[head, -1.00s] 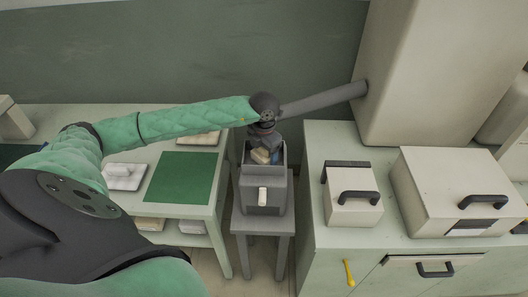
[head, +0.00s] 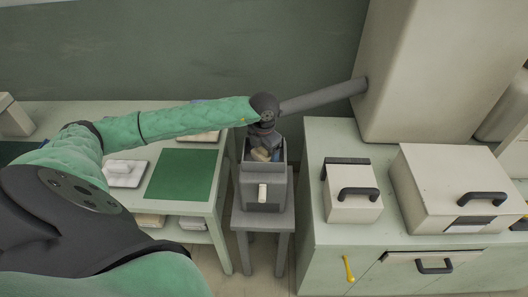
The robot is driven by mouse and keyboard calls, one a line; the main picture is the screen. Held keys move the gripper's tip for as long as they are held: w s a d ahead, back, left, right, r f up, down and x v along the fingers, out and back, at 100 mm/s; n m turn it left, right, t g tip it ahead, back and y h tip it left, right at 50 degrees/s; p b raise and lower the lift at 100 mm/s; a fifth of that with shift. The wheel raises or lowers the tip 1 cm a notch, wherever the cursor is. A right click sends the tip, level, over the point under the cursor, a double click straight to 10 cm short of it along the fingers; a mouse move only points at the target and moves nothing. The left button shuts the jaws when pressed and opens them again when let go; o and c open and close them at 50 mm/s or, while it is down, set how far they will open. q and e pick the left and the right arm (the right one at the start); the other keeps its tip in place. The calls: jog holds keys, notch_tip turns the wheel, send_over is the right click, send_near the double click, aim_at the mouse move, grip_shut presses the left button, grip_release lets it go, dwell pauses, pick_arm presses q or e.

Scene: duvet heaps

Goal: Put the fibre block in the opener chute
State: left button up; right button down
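The opener chute (head: 263,196) is a grey box with an open top and a pale handle on its front, standing on a small grey stool. My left gripper (head: 262,146) points down into the chute's open top. A tan fibre block (head: 260,155) shows inside the opening just below the gripper. The gripper's fingers are small and partly hidden by the wrist, so I cannot tell whether they hold the block or are apart from it. A blue patch shows beside the block in the opening. My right gripper is not in view.
A green mat (head: 185,175) and a white tray (head: 125,172) lie on the left table. A cream box (head: 352,200) with a dark handle and a larger box (head: 455,190) stand on the right counter. A grey pipe (head: 322,97) runs behind the gripper.

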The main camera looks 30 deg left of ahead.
pick_arm(q)
jog(key=shift+r, duration=0.15)
jog(key=shift+r, duration=0.4)
jog(key=shift+r+b, duration=0.5)
jog(key=shift+r, duration=0.3)
notch_tip(320, 180, up, 8)
jog(key=b, duration=0.2)
jog(key=shift+b, duration=0.3)
jog(key=shift+r, duration=0.75)
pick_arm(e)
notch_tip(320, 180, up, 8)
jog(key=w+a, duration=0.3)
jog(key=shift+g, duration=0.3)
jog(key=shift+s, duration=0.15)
